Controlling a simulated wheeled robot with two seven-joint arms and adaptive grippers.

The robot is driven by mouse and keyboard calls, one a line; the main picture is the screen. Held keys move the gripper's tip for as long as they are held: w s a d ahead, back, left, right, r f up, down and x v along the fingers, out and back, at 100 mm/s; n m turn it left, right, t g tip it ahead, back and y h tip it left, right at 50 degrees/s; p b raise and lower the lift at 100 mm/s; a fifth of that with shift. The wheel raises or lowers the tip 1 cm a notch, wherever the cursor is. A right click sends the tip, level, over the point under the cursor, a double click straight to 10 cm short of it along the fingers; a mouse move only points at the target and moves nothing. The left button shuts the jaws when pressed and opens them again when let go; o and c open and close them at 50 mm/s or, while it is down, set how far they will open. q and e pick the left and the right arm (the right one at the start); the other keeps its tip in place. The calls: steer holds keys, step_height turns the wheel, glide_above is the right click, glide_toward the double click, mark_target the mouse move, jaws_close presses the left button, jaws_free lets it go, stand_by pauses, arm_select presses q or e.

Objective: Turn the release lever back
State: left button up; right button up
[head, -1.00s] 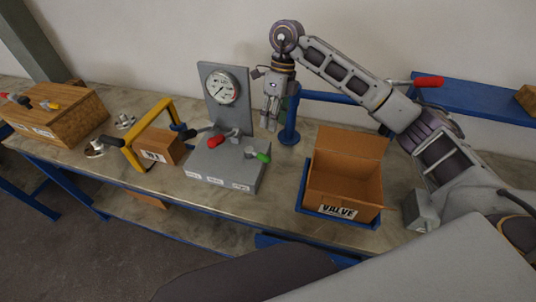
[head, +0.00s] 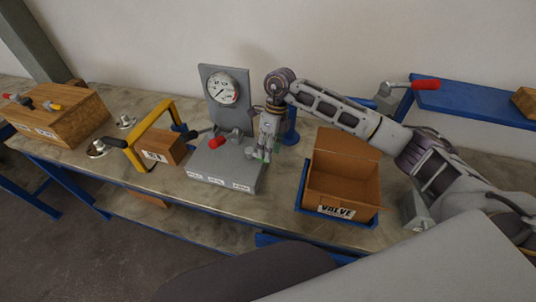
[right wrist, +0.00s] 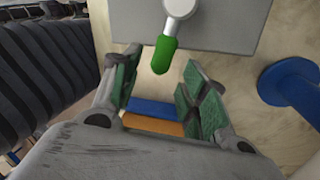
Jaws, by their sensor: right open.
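A grey gauge stand (head: 222,172) carries levers on its top. The red-handled lever (head: 217,143) lies toward the middle of the block. A green-handled lever (right wrist: 164,54) on a pale round pivot shows in the right wrist view, its tip at the mouth between my fingers. My right gripper (head: 263,152) is open, pointing down over the right side of the stand, and also shows in the right wrist view (right wrist: 163,75). In the head view it largely hides the green handle. Contact cannot be told. Which lever is the release lever cannot be read from the labels. My left gripper is out of view.
A pressure gauge (head: 223,88) is on the stand's upright plate. A blue post (head: 290,127) stands close behind my right gripper. An open VALVE box (head: 345,187) is to the right. A yellow frame (head: 134,151) and a small box (head: 164,146) are to the left.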

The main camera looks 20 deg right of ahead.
steer(key=shift+x, duration=1.4)
jaws_close()
